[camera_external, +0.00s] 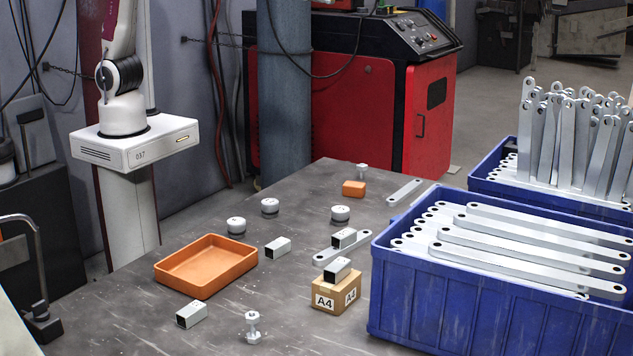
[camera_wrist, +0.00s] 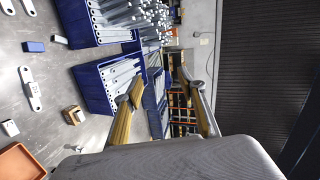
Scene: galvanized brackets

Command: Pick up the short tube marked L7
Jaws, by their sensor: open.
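Several short square metal tubes show in the external view. One tube (camera_external: 278,248) lies right of the orange tray, and one tube (camera_external: 191,315) lies in front of it. Another tube (camera_external: 344,238) rests on or against a flat bracket (camera_external: 334,250). A fourth tube (camera_external: 337,270) sits on top of the cardboard box marked A4 (camera_external: 323,302). I cannot read an L7 mark on any tube. My gripper (camera_wrist: 160,82) is open and empty in the wrist view, its fingers spread, with blue crates beyond. It is outside the external view.
The orange tray (camera_external: 206,279) is empty. Round metal pieces (camera_external: 340,215), an orange block (camera_external: 353,189) and a bolt (camera_external: 252,328) stand on the table. A blue crate of brackets (camera_external: 460,310) bounds the right side. The table's left front is mostly clear.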

